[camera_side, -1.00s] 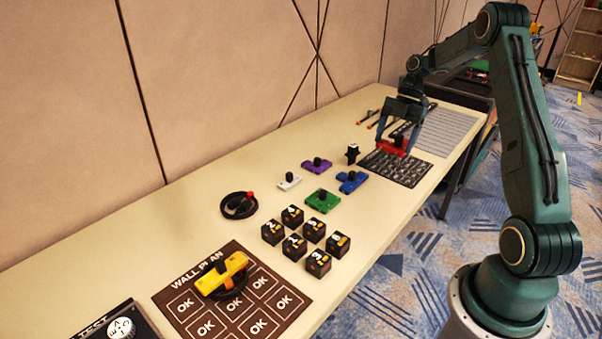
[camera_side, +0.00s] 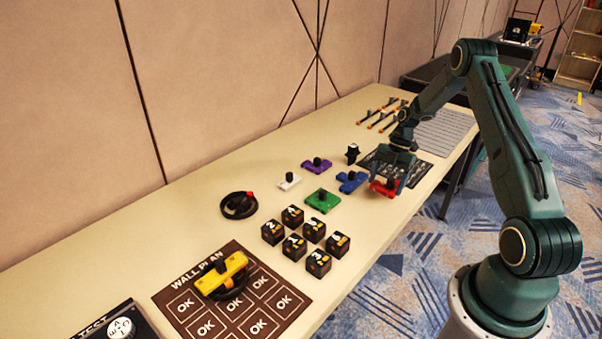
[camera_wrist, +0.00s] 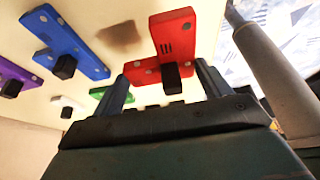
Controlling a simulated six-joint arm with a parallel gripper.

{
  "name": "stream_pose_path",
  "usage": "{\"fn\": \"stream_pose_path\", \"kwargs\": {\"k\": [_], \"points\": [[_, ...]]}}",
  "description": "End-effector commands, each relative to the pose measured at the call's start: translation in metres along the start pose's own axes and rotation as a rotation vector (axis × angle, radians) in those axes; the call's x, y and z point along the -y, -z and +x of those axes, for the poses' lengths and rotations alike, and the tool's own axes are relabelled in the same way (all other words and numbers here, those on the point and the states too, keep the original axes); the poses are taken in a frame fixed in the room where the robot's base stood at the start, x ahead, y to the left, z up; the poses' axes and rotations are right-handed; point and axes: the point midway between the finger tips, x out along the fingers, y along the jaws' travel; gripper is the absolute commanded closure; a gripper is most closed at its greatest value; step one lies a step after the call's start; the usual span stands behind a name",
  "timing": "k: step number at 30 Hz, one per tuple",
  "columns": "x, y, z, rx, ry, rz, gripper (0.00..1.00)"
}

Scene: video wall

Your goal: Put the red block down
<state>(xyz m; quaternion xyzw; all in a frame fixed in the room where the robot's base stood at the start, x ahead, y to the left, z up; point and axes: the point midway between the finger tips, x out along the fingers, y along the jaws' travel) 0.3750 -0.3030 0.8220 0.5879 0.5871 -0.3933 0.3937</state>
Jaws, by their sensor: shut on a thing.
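The red block (camera_side: 382,188) has a black knob and is at the table's right edge, just right of the blue block (camera_side: 351,181). My gripper (camera_side: 386,184) is shut on the red block. In the wrist view the red block (camera_wrist: 172,45) sits between the two fingers of my gripper (camera_wrist: 165,85), its black knob toward me. A dark shadow patch lies on the table beside it in that view. I cannot tell whether its underside touches the table.
The purple block (camera_side: 317,166), white block (camera_side: 289,181) and green block (camera_side: 322,201) stand to the left. Several black numbered cubes (camera_side: 312,230) are nearer the camera. The table's right edge is close.

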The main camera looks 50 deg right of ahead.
Motion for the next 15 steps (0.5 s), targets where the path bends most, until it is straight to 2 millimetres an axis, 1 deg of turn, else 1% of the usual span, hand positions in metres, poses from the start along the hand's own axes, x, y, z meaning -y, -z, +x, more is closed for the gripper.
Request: {"fn": "stream_pose_path", "kwargs": {"k": [7, 15], "points": [[0.000, -0.002, 0.005, -0.001, 0.001, 0.000, 0.54], [0.000, -0.013, 0.032, -0.002, 0.001, 0.001, 0.54]]}}
